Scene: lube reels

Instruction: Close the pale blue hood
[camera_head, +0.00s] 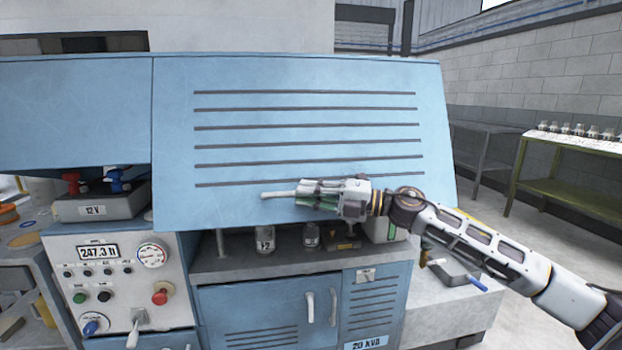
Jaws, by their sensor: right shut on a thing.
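The pale blue hood (300,75) fills the middle of the head view, a wide panel with several dark horizontal slots. Its lower edge hangs above a recessed shelf, leaving a gap in which items show. My right gripper (304,193) is at the hood's lower middle, its arm coming in from the right. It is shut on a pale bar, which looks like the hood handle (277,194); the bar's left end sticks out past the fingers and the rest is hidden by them. My left gripper is not in view.
Under the hood, the shelf (225,265) holds jars (265,240) and a dark box (343,237). A control panel (118,278) with gauge and knobs stands at left, below a 12 V box (110,206). A green table (570,190) stands at right, with clear floor before it.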

